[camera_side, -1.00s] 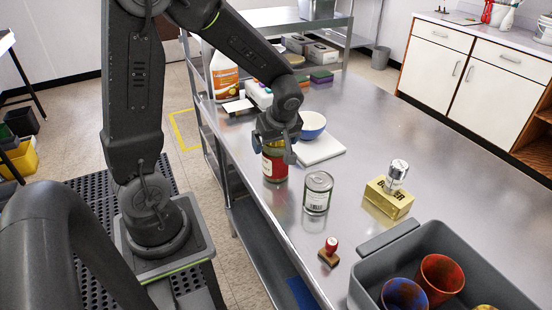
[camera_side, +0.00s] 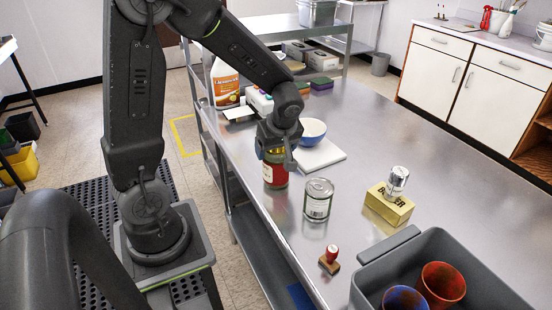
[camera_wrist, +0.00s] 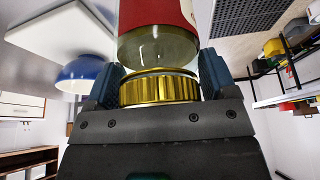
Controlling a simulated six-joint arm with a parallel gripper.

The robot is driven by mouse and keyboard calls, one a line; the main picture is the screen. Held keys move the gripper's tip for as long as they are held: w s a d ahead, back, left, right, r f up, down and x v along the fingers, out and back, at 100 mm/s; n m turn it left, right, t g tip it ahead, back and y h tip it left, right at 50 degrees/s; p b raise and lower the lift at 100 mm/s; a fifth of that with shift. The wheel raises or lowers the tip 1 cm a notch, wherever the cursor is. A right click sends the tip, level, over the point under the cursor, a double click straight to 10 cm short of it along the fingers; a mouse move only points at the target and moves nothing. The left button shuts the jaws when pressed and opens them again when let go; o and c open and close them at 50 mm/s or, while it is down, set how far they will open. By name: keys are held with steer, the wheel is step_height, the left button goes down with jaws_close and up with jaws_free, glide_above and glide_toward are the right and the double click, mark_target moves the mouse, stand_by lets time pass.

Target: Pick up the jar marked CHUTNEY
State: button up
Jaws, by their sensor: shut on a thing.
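A glass jar (camera_side: 275,175) with a red label and a gold lid is near the left edge of the steel table. I cannot read its label. My gripper (camera_side: 277,152) comes down from above and is shut on the jar at its lid. In the wrist view, the gold lid (camera_wrist: 160,88) sits between the two blue finger pads of my gripper (camera_wrist: 161,82), and the red label (camera_wrist: 152,12) lies beyond it. The jar looks upright; I cannot tell whether its base touches the table.
A yellow butter box (camera_side: 389,204) bears a shaker (camera_side: 397,180). A grey bin (camera_side: 500,275) holds cups. A blue bowl (camera_side: 312,132) and white board (camera_side: 320,156) lie behind.

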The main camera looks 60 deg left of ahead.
steer(key=shift+r, duration=0.1)
steer(key=shift+r, duration=0.6)
steer(key=r, duration=0.2)
steer(key=s+a+r, duration=0.1)
steer(key=shift+r, duration=0.3)
steer(key=s+a+r, duration=0.6)
steer(key=s+a, duration=0.1)
steer(key=shift+s, duration=0.35)
